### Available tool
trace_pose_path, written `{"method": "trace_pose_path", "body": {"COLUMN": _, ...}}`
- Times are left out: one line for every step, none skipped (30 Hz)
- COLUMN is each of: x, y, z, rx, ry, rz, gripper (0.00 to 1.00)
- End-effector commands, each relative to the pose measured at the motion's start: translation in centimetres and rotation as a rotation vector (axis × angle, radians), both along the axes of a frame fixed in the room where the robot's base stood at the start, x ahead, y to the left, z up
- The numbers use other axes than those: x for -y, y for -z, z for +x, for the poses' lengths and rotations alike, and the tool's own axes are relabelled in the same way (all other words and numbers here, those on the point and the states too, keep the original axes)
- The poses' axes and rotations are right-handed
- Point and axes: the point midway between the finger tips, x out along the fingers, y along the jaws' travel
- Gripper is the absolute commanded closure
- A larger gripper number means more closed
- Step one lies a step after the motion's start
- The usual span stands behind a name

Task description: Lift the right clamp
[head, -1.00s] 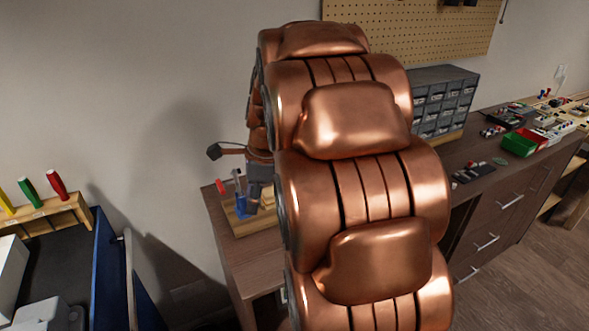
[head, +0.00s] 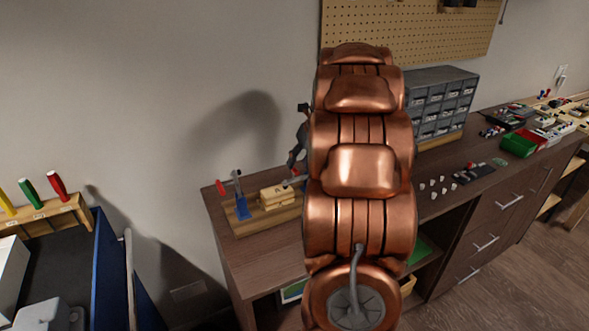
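A wooden fixture (head: 262,222) lies on the left end of the dark wooden bench. A blue clamp with a grey arm and red tip (head: 241,206) stands upright at its left end. A pale wooden block (head: 277,196) lies on the fixture. At its right, a grey bar with a red tip (head: 293,181) sticks out from behind my copper arm; it may be part of the right clamp, whose remainder is hidden. A dark part of my gripper or wrist (head: 299,148) shows above that spot. The fingers are hidden, so their opening cannot be seen.
Several small white pieces (head: 433,187) and a black tool holder (head: 473,173) lie right of my arm. A grey drawer cabinet (head: 440,102) and green bin (head: 519,143) stand farther right. Screwdrivers in a wooden rack (head: 45,218) are at far left.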

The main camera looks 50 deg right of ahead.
Motion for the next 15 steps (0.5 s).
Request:
{"method": "trace_pose_path", "body": {"x": -0.1, "y": 0.6, "z": 0.3, "rx": -0.002, "ry": -0.002, "rz": 0.005, "gripper": 0.6}}
{"method": "trace_pose_path", "body": {"x": -0.2, "y": 1.0, "z": 0.5, "rx": -0.003, "ry": -0.003, "rz": 0.005, "gripper": 0.6}}
{"method": "trace_pose_path", "body": {"x": -0.2, "y": 1.6, "z": 0.8, "rx": -0.002, "ry": -0.004, "rz": 0.004, "gripper": 0.6}}
{"method": "trace_pose_path", "body": {"x": -0.2, "y": 1.9, "z": 1.0, "rx": -0.002, "ry": -0.004, "rz": 0.002, "gripper": 0.6}}
{"method": "trace_pose_path", "body": {"x": -0.2, "y": 2.3, "z": 1.2, "rx": 0.0, "ry": -0.004, "rz": 0.001, "gripper": 0.6}}
{"method": "trace_pose_path", "body": {"x": -0.2, "y": 2.7, "z": 1.4, "rx": 0.001, "ry": -0.003, "rz": 0.0, "gripper": 0.6}}
{"method": "trace_pose_path", "body": {"x": -0.2, "y": 3.1, "z": 1.6, "rx": 0.001, "ry": -0.003, "rz": 0.0, "gripper": 0.6}}
{"method": "trace_pose_path", "body": {"x": -0.3, "y": 3.4, "z": 1.7, "rx": 0.0, "ry": -0.004, "rz": 0.001, "gripper": 0.6}}
{"method": "trace_pose_path", "body": {"x": -0.3, "y": 3.7, "z": 1.9, "rx": 0.0, "ry": -0.004, "rz": 0.001, "gripper": 0.6}}
{"method": "trace_pose_path", "body": {"x": -0.3, "y": 3.9, "z": 1.9, "rx": 0.0, "ry": -0.004, "rz": 0.001, "gripper": 0.6}}
{"method": "trace_pose_path", "body": {"x": -0.3, "y": 4.1, "z": 2.0, "rx": 0.0, "ry": -0.004, "rz": 0.001, "gripper": 0.6}}
{"method": "trace_pose_path", "body": {"x": -0.3, "y": 4.2, "z": 2.1, "rx": 0.0, "ry": -0.003, "rz": 0.0, "gripper": 0.6}}
{"method": "trace_pose_path", "body": {"x": -0.3, "y": 4.3, "z": 2.1, "rx": 0.0, "ry": -0.003, "rz": 0.0, "gripper": 0.6}}
{"method": "trace_pose_path", "body": {"x": -0.3, "y": 4.3, "z": 2.1, "rx": 0.001, "ry": -0.003, "rz": -0.001, "gripper": 0.6}}
{"method": "trace_pose_path", "body": {"x": -0.3, "y": 4.3, "z": 2.1, "rx": 0.001, "ry": -0.003, "rz": -0.002, "gripper": 0.6}}
